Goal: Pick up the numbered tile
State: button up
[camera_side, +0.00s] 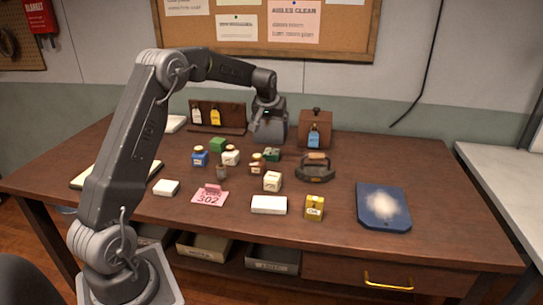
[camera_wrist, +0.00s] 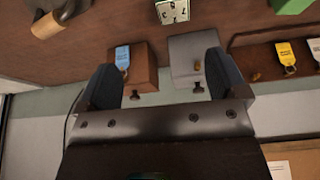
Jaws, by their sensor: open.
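The pink tile (camera_side: 209,198) marked 302 lies flat on the wooden table, front left of centre, with a small pink grip at its back edge. It does not show in the wrist view. My gripper (camera_side: 262,120) is raised over the back of the table, well behind the tile, near the grey box. In the wrist view my gripper (camera_wrist: 163,80) has its two dark fingers wide apart, with nothing between them. A white cube (camera_side: 272,181) with a dark mark stands to the right of the tile.
Small bottles and a green block (camera_side: 218,145) stand behind the tile. A white block (camera_side: 269,205), a yellow tin (camera_side: 314,207), an iron (camera_side: 315,170) and a blue tray (camera_side: 383,208) lie rightward. A small white block (camera_side: 166,187) is left. A brown box (camera_side: 316,130) stands behind.

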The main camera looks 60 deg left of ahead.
notch_tip(320, 180, down, 2)
jog(key=a, duration=0.3)
send_over(271, 153)
jog(key=s+d, duration=0.1)
jog(key=d, duration=0.1)
jog(key=f, duration=0.7)
jog(key=shift+s+a+f, duration=0.15)
jog(key=shift+a+f, duration=0.05)
jog(key=shift+f, duration=0.15)
jog(key=shift+s+x, duration=0.2)
jog(key=shift+x, duration=1.3)
jog(key=shift+s+x, duration=0.2)
jog(key=shift+x, duration=1.3)
jog(key=shift+f, duration=0.1)
jog(key=c, duration=1.1)
